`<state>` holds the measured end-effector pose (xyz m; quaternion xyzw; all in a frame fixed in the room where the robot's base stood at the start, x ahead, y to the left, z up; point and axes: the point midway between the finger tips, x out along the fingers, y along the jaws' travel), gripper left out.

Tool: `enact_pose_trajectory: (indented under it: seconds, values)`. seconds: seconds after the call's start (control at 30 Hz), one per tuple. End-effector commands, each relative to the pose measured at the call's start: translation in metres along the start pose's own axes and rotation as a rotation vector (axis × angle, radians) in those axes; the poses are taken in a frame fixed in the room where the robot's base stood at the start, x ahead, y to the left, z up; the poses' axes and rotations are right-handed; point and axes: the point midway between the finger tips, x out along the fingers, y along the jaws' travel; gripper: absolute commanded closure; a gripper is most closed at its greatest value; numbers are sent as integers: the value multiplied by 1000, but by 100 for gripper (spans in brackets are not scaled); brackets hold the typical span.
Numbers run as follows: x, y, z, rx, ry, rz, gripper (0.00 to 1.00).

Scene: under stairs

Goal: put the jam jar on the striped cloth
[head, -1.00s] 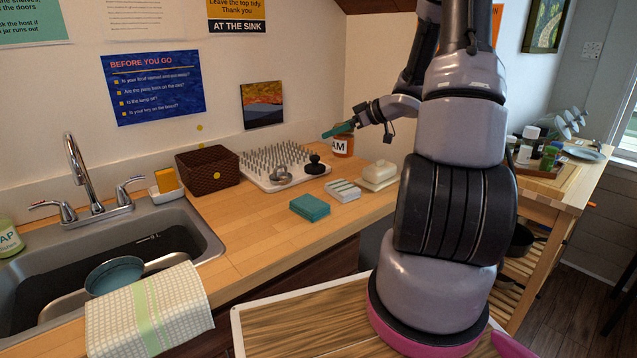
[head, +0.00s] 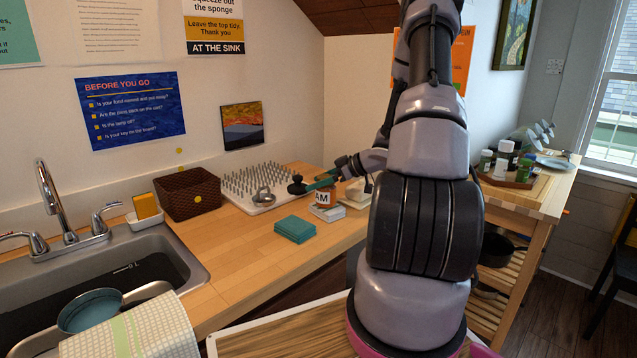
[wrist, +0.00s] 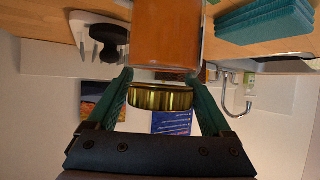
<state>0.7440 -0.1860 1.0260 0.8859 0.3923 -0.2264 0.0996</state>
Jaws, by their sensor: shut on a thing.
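The jam jar (head: 325,199) has an orange body, a white label and a gold lid (wrist: 160,98). My gripper (head: 320,183) is shut on it, with green fingers either side of the lid in the wrist view. The jar is upright over the right part of the counter, partly covering the white slatted dish behind it. Whether its base touches anything is hidden. A pale checked cloth with green stripes (head: 130,335) hangs over the sink's front edge at lower left, well away from the jar.
Teal folded cloths (head: 295,229) lie left of the jar. A pegged white board (head: 262,188) with a black knobbed tool (head: 297,184) stands behind them, beside a brown basket (head: 187,192). The sink (head: 185,262) holds a blue bowl (head: 90,310). The counter's middle is clear.

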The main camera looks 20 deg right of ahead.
Motion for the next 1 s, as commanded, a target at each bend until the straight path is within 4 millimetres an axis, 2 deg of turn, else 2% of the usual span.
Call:
enact_pose_trajectory:
  seconds: [0.33, 0.37, 0.4, 0.73, 0.87, 1.0]
  values:
    - [1, 0, 2, -1, 1, 0, 100]
    - [2, 0, 3, -1, 0, 0, 12]
    - [1, 0, 2, -1, 0, 1, 0]
    - [-2, 1, -1, -2, 0, 2, 0]
    - [-21, 2, 0, -2, -1, 5, 0]
    - [-52, 2, 0, -2, 0, 6, 0]
